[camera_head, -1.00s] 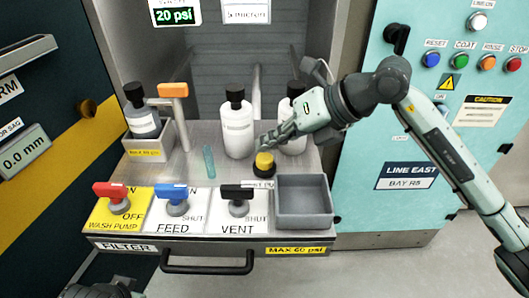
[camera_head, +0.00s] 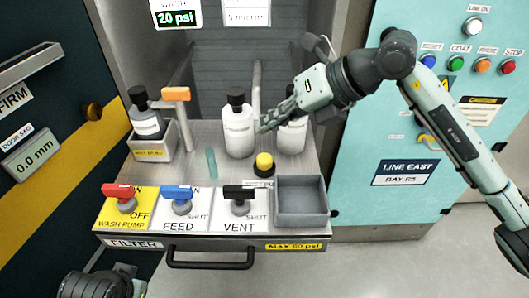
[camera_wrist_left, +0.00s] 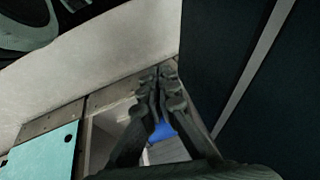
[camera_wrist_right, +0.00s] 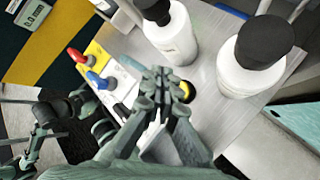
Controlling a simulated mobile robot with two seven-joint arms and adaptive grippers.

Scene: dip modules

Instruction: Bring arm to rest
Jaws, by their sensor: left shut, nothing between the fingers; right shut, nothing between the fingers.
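My right arm reaches in from the right in the head view. Its gripper (camera_head: 265,122) is shut and empty, in front of the white bottles and above the yellow button (camera_head: 264,163). The same gripper (camera_wrist_right: 158,80) shows shut in the right wrist view, with the left white bottle (camera_wrist_right: 172,35) and the right white bottle (camera_wrist_right: 250,65) beyond it. My left gripper (camera_wrist_left: 160,80) is shut and empty in the left wrist view, apart from any panel object. In the head view only part of my left arm shows at the bottom left; its fingers are hidden there.
The metal bench holds red (camera_head: 122,192), blue (camera_head: 178,193) and black (camera_head: 239,193) valve handles, an empty grey tray (camera_head: 301,218), a bottle in a holder (camera_head: 152,150) and an orange-handled pipe (camera_head: 176,94). A teal cabinet (camera_head: 375,140) stands right. Floor in front is free.

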